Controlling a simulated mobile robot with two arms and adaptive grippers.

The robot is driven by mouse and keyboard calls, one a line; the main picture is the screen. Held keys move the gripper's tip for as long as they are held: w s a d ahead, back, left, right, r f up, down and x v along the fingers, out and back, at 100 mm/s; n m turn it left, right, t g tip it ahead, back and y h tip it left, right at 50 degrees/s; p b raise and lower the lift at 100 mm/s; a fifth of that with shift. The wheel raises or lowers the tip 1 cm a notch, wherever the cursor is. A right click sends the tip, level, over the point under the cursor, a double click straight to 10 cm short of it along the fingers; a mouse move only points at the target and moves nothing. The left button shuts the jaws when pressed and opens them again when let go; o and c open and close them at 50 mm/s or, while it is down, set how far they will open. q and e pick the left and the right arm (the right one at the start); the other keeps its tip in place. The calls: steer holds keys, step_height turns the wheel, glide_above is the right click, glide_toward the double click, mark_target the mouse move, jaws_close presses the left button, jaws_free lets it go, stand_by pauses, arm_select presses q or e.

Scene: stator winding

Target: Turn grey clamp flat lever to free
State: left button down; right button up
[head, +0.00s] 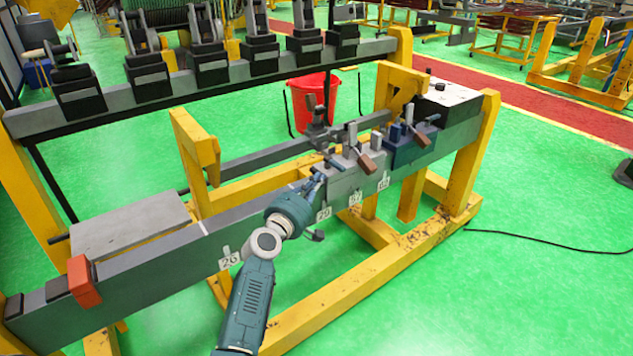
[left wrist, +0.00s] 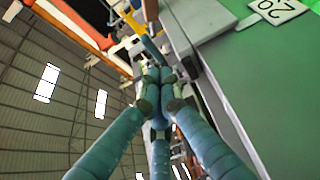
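The grey clamp (head: 343,180) sits on the long grey beam in the head view, right of the middle. It bears grey upright parts and a lever with a brown handle (head: 366,162). My left gripper (head: 314,185) is at the clamp's left end. In the left wrist view its teal fingers (left wrist: 158,76) come together at their tips. A narrow blue-grey bar (left wrist: 152,48) shows just beyond the tips. I cannot tell whether it is between them, or whether it is the flat lever. My right gripper is in neither view.
A blue clamp (head: 412,148) stands just right of the grey one. A grey bar (head: 270,152) runs behind along the beam. An orange-red block (head: 84,281) is at the beam's left end. A red bucket (head: 312,102) stands behind. The green floor in front is mostly clear.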

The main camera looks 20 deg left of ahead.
arm_select(q)
steer(key=shift+s+d, duration=1.6)
steer(key=shift+s, duration=2.9)
steer(key=s+d+f+m+g, duration=0.1)
steer(key=d+f+m+g, duration=0.1)
steer(key=f, duration=0.8)
steer(key=s+d+f+m+g, duration=0.2)
steer(key=f, duration=0.7)
steer(key=s+d+f+m+g, duration=0.25)
steer(key=s+f, duration=0.35)
steer(key=f, duration=0.5)
steer(key=s+d+f+m+g, duration=0.1)
steer(key=s+f+m+g, duration=0.15)
steer(key=s+f, duration=0.6)
steer(key=s+f+m+g, duration=0.4)
steer(key=s+f+m, duration=0.2)
steer(key=s+f, duration=1.15)
steer(key=s+a+f+m+g, duration=0.1)
steer(key=s+f+m+g, duration=0.1)
steer(key=s, duration=0.8)
steer(key=s+a+f+m+g, duration=0.1)
steer(key=s+f+m+g, duration=0.1)
steer(key=s, duration=0.9)
steer(key=shift+a+f+m+y, duration=0.3)
steer(key=shift+f+m, duration=0.3)
steer(key=shift+f, duration=0.35)
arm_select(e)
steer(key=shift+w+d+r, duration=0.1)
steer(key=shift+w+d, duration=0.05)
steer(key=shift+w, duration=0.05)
